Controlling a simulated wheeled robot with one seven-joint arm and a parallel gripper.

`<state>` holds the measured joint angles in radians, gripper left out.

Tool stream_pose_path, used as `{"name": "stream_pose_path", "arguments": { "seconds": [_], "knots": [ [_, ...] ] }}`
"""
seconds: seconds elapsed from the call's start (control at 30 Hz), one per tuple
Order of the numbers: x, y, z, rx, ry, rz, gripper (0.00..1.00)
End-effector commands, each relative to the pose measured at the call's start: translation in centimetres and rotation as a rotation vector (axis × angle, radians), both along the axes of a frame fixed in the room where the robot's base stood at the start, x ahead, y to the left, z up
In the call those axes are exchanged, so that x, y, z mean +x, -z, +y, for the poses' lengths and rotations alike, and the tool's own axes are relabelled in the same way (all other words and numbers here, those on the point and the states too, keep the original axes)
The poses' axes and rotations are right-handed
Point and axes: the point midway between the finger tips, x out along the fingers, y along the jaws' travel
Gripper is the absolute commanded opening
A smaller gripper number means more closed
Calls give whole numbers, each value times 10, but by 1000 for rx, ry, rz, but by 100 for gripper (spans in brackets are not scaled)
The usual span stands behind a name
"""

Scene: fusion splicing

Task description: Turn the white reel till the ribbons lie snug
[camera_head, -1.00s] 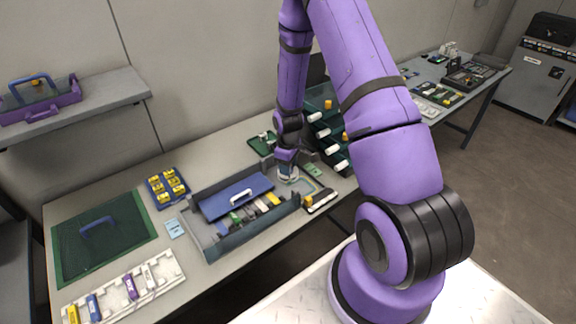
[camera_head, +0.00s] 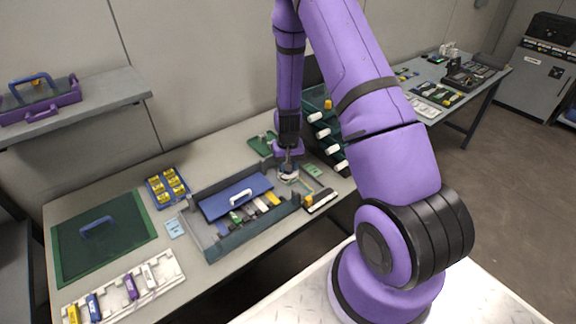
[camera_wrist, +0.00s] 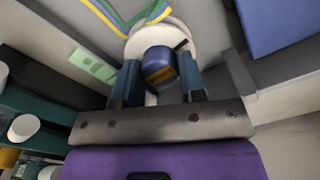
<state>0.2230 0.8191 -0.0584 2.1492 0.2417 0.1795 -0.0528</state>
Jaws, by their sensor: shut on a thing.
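The white reel (camera_wrist: 176,36) lies flat under my gripper (camera_wrist: 158,75) in the wrist view. A blue knob (camera_wrist: 157,62) stands up from its middle, and my gripper is shut on this knob, one finger on each side. In the head view my gripper (camera_head: 288,168) points down over the reel, beside the right end of the grey tray, and mostly hides the knob.
The grey tray (camera_head: 232,245) with a blue lid (camera_head: 222,203) stands just left of the reel. A dark rack with white rolls (camera_head: 328,132) stands close behind on the right. A green card (camera_head: 312,171) lies near the reel.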

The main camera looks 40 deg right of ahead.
Motion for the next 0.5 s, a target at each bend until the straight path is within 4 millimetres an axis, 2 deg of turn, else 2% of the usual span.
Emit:
{"name": "stream_pose_path", "arguments": {
  "seconds": [0.5],
  "knots": [
    [1,-1,0,-1,483,-3,14]
  ]
}}
